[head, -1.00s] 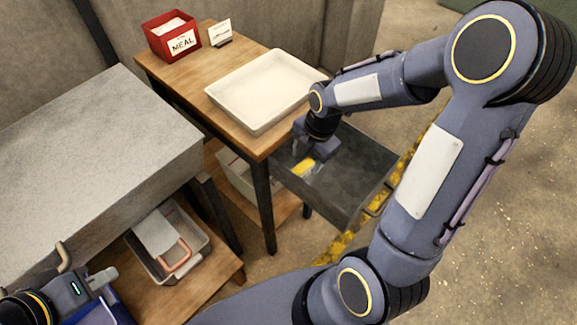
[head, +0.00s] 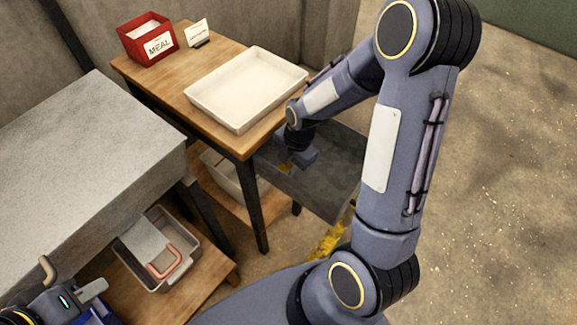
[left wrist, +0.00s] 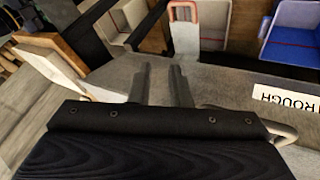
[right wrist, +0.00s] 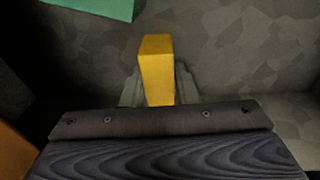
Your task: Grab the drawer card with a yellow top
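The yellow-topped card (right wrist: 156,68) lies between the two fingers of my right gripper (right wrist: 158,88) in the right wrist view. The fingers are close along both sides of it; whether they press on it I cannot tell. In the head view my right gripper (head: 292,160) is down inside the dark grey drawer (head: 325,180), with a bit of yellow showing beside it. My arm hides part of the drawer. My left gripper (left wrist: 160,82) has a clear gap between its fingers and holds nothing; it is low at the left in the head view (head: 92,290).
A white tray (head: 195,97), a red MEAL box (head: 130,46) and a small sign (head: 198,36) stand on the wooden table (head: 165,80). A grey block-like counter (head: 90,140) is at left. Below it, a bin (head: 190,262) with a pink handle sits on a wooden shelf.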

